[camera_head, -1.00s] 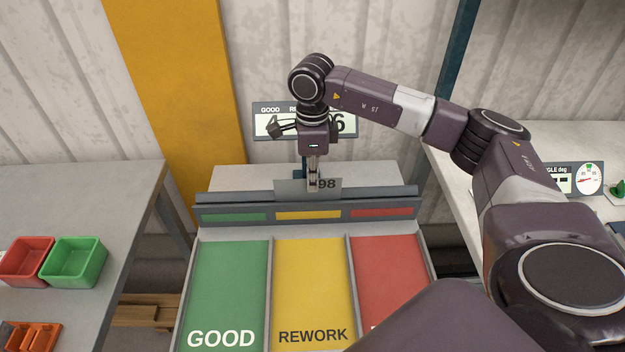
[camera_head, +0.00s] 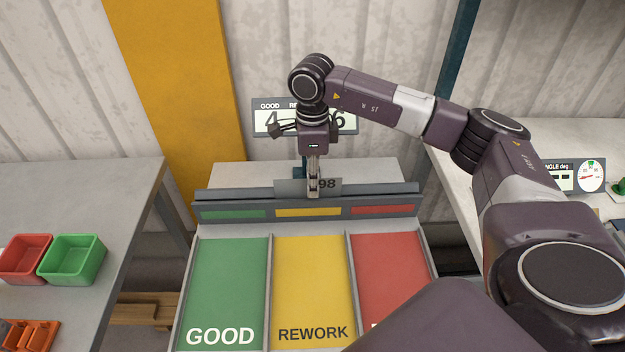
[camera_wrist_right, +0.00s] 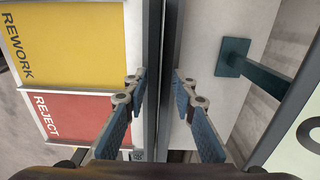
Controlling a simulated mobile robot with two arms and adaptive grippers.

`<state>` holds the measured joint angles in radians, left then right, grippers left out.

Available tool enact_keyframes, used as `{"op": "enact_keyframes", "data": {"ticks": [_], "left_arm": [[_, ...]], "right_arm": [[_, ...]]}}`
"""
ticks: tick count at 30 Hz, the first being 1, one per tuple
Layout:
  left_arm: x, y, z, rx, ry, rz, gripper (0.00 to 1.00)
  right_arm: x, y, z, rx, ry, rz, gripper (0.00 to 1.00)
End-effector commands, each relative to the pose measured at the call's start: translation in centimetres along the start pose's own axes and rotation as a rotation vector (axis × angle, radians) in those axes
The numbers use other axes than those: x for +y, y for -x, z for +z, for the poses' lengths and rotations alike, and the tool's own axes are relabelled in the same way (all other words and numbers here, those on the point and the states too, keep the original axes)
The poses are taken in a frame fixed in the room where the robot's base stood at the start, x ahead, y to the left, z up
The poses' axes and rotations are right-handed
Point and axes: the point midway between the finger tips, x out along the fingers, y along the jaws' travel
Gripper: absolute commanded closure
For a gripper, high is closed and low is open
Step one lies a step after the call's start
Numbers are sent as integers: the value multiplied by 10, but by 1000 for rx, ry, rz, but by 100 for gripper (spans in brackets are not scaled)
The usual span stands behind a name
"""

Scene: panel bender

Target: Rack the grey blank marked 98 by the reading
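The grey blank marked 98 (camera_head: 292,186) stands upright in the long grey rack (camera_head: 235,197), behind the rack's yellow label (camera_head: 308,213). Its lower part is hidden by the rack's front lip. My right gripper (camera_head: 313,188) points down at the blank, one finger in front of it and covering its middle. In the right wrist view the fingers (camera_wrist_right: 158,84) are spread apart on either side of the rack's slot. The blank itself is hard to make out there, seen edge-on. My left gripper is out of view.
Green GOOD (camera_head: 228,285), yellow REWORK (camera_head: 308,285) and red REJECT (camera_wrist_right: 80,112) lanes slope in front of the rack. A display (camera_head: 265,118) behind is partly covered by my gripper. Red (camera_head: 25,260) and green (camera_head: 73,262) bins stand left. A dial gauge (camera_head: 591,176) is at right.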

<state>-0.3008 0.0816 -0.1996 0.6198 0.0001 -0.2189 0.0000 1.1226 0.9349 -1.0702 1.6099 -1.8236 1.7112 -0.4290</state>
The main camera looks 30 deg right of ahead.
Motion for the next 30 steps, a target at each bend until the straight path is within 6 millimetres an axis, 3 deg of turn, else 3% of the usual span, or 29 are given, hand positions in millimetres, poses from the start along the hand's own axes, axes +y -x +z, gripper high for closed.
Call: {"op": "enact_keyframes", "data": {"ticks": [5,18,24,30], "left_arm": [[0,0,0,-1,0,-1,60],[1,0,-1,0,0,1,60],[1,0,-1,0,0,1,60],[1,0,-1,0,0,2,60]], "right_arm": [[-1,15,1,-3,0,-2,75],[-1,102,1,-3,-1,-3,75],[0,118,0,0,0,0,75],[0,120,0,0,0,1,75]]}}
